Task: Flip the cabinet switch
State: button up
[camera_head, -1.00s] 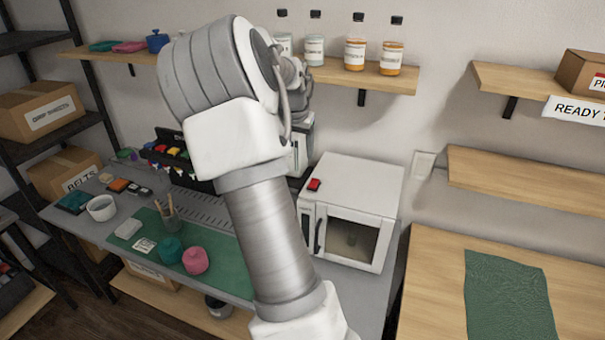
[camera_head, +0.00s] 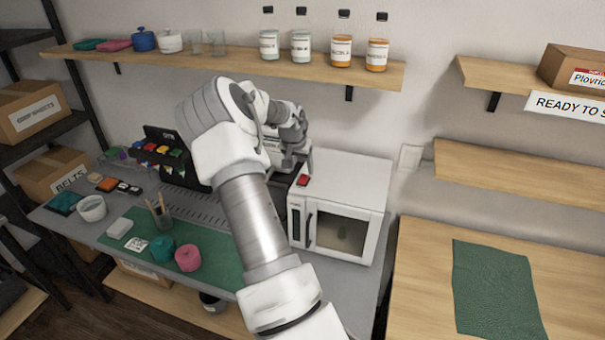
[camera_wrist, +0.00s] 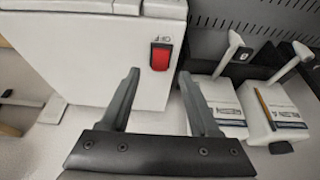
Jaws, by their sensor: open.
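The white cabinet (camera_head: 345,190) stands at the right end of the grey bench, its door with a dark window facing the front. The red switch (camera_head: 303,181) sits on its top near the left edge. In the wrist view the red switch (camera_wrist: 160,56) lies just beyond and between the fingertips, apart from them. My gripper (camera_head: 298,168) is above the cabinet's left top edge, close to the switch. In the wrist view my gripper (camera_wrist: 160,74) is open, with nothing between its fingers.
White boxes (camera_wrist: 225,105) stand close beside the cabinet. A shelf with bottles (camera_head: 340,52) runs along the wall above. A green mat (camera_head: 215,262) with a teal and a pink container lies on the bench. A wooden table (camera_head: 425,290) with a green cloth is at the right.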

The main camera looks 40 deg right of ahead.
aim_at(303, 178)
jog(key=shift+p+x, duration=0.3)
jog(key=shift+x, duration=2.35)
grip_shut()
